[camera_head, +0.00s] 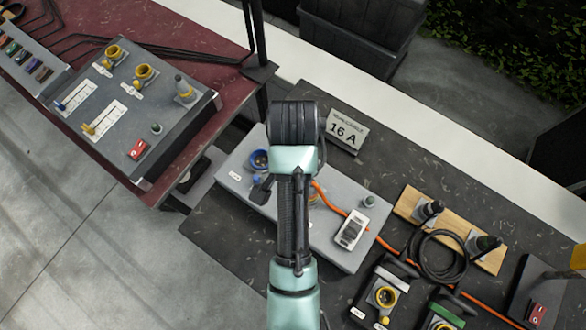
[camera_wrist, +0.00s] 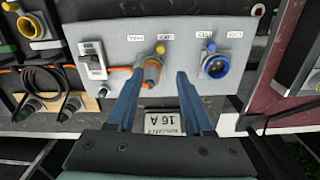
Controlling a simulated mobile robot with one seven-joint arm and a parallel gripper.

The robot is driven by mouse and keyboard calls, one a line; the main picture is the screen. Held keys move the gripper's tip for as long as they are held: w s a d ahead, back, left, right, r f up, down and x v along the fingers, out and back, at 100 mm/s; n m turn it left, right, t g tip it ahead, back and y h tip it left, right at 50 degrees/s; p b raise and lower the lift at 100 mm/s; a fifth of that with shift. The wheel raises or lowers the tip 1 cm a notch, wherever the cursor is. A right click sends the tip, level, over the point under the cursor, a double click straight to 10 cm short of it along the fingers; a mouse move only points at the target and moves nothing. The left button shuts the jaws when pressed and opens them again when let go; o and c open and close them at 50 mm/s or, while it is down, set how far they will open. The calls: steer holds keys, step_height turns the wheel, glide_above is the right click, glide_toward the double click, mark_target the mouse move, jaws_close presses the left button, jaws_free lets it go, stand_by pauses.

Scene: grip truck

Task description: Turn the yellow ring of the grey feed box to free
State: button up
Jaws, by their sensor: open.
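The grey feed box (camera_wrist: 120,58) fills the upper middle of the wrist view; in the head view the box (camera_head: 330,251) lies under my arm. Its yellow ring (camera_wrist: 152,70) sits around a socket, with an orange cable end at it. A small yellow tab (camera_wrist: 160,48) on the ring points towards the right of two white labels; their words are too small to read surely. My gripper (camera_wrist: 160,76) is open, its two blue fingers on either side of the ring in the picture. I cannot tell whether they touch it. In the head view my arm hides most of the ring.
A blue socket (camera_wrist: 214,66) and a white switch (camera_wrist: 93,60) flank the ring. A 16 A sign (camera_head: 345,132) stands close behind the box. An orange cable (camera_head: 333,204) runs right. Another grey panel (camera_head: 118,125) is at left; plugs on a wooden board (camera_head: 458,230) are at right.

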step_height(320, 180, down, 12)
steer(key=shift+f, duration=0.15)
stand_by(0.3)
jaws_close()
